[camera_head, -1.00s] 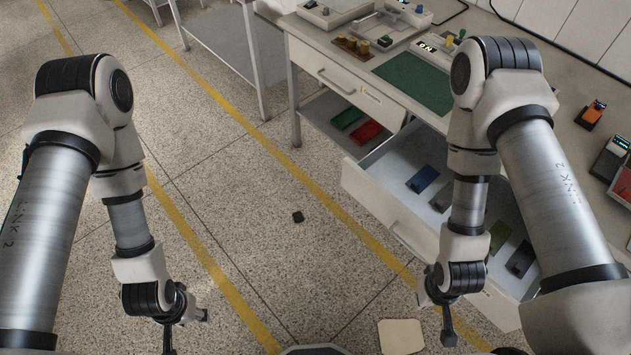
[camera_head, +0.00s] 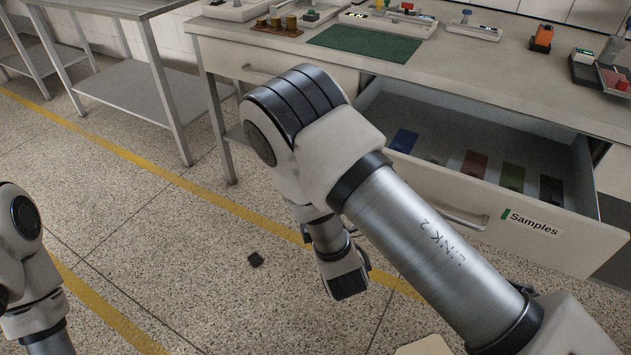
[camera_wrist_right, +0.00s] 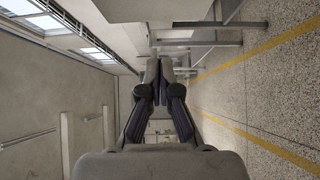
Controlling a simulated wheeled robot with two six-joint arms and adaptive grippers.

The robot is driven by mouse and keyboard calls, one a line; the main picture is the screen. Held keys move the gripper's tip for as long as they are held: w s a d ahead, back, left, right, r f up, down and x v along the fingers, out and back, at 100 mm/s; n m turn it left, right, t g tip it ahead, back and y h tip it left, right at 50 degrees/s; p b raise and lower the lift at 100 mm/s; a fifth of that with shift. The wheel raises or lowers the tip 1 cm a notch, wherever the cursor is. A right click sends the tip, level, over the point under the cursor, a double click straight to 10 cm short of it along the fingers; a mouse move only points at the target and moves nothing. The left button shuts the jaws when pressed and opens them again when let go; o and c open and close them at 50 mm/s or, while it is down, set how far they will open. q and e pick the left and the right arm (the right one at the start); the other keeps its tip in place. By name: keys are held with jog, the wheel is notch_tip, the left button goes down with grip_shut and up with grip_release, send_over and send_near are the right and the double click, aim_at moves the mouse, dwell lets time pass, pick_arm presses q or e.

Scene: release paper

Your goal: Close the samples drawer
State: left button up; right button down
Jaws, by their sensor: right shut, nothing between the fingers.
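The samples drawer (camera_head: 420,179) is pulled out from under the bench at the right of the head view. Its front carries a bar handle (camera_head: 462,217) and a label reading "Samples". Several flat coloured pieces lie inside, among them a blue one (camera_head: 404,140) and a brown one (camera_head: 473,164). My right arm crosses in front of the drawer's left part; its gripper is out of sight in the head view. In the right wrist view my right gripper (camera_wrist_right: 158,66) is shut with nothing in it. My left gripper is out of view; only part of that arm shows.
The bench top (camera_head: 465,70) holds a green mat (camera_head: 365,42), instruments and an orange device (camera_head: 542,38). A metal side table (camera_head: 130,88) stands at the left. A small dark object (camera_head: 255,259) lies on the floor. Open floor lies before the drawer.

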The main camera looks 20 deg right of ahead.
jog(key=w+d, duration=0.3)
jog(key=w, duration=0.4)
jog(key=shift+d, duration=0.3)
